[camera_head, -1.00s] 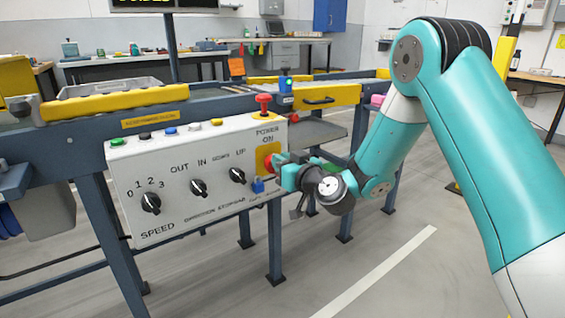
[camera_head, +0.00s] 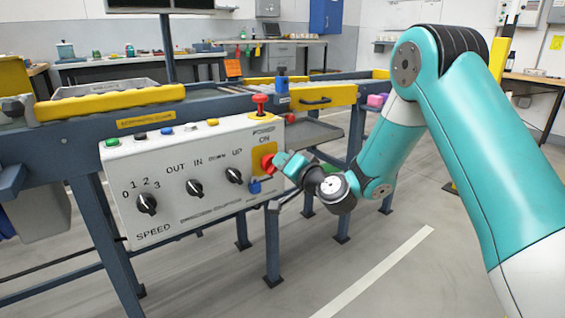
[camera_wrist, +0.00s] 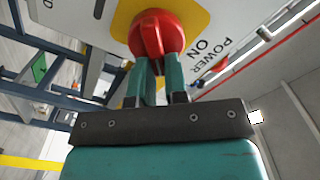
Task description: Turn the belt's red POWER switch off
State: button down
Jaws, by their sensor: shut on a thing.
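The red POWER switch (camera_head: 267,162) is a rotary knob on a yellow plate at the right end of the white control panel (camera_head: 170,215). It also shows large in the wrist view (camera_wrist: 155,36), with a raised grip bar and the words POWER and ON beside it. My gripper (camera_head: 276,163) reaches the knob from the right. In the wrist view its two teal fingers (camera_wrist: 158,72) are shut on the knob's grip bar. The fingertips partly cover the knob's lower part.
The panel also has black SPEED (camera_head: 146,204), direction (camera_head: 194,188) and up/down knobs (camera_head: 233,175). A red mushroom button (camera_head: 260,103) stands on top, and a blue padlock-like piece (camera_head: 254,187) is below the switch.

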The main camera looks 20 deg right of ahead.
jog(key=shift+d+f+m+p, duration=0.1)
jog(key=shift+f+m+p, duration=0.15)
jog(key=shift+m, duration=1.15)
jog(key=shift+d+f+m+p, duration=0.1)
jog(key=shift+f+m+p, duration=0.1)
jog(key=shift+m, duration=1.2)
jog(key=shift+d+f+m+p, duration=0.1)
jog(key=shift+f+m+p, duration=0.15)
jog(key=shift+m, duration=1.15)
jog(key=c, duration=1.1)
grip_release()
jog(key=shift+c, duration=0.2)
